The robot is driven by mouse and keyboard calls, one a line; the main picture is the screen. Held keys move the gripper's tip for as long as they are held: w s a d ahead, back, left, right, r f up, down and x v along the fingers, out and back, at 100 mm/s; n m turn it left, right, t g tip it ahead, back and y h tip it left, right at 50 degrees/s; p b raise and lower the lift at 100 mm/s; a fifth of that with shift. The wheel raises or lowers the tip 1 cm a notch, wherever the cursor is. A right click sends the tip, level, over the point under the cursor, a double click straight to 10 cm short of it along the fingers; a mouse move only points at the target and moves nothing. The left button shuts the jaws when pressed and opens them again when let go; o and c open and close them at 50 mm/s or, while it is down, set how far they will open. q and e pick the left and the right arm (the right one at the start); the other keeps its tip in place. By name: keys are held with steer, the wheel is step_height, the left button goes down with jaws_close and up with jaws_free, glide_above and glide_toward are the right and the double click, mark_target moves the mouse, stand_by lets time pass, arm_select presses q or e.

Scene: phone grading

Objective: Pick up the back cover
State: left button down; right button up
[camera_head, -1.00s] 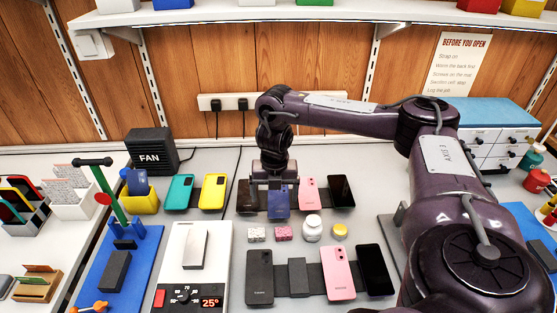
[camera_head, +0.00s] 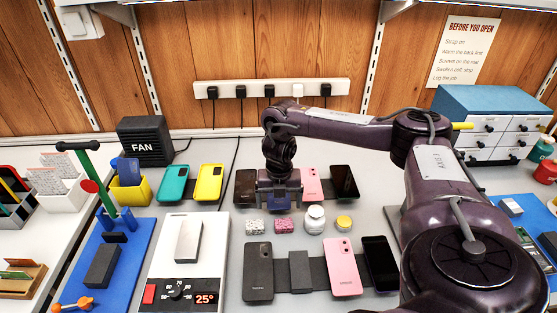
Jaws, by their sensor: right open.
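My right gripper (camera_head: 279,201) points down over the back row of phone parts. Its jaws are open, with one finger on each side of a small blue cover (camera_head: 279,196), which is mostly hidden under the gripper. I cannot tell whether the fingers touch it. A dark brown cover (camera_head: 244,187) lies just left of it, and a pink cover (camera_head: 311,182) lies just right. Teal (camera_head: 173,184) and yellow (camera_head: 209,183) covers lie further left. In the front row lie a black cover (camera_head: 258,272) and a larger pink cover (camera_head: 342,267). My left gripper is out of view.
Small boxes and jars, among them a white jar (camera_head: 315,219), stand between the rows. A heating plate (camera_head: 213,245) carrying a grey block stands left. A black screen (camera_head: 344,182) lies right of the back row. A power strip (camera_head: 272,88) is on the wall.

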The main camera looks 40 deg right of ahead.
steer(key=shift+f, duration=0.25)
stand_by(0.5)
steer(key=shift+c, duration=0.4)
steer(key=c, duration=1)
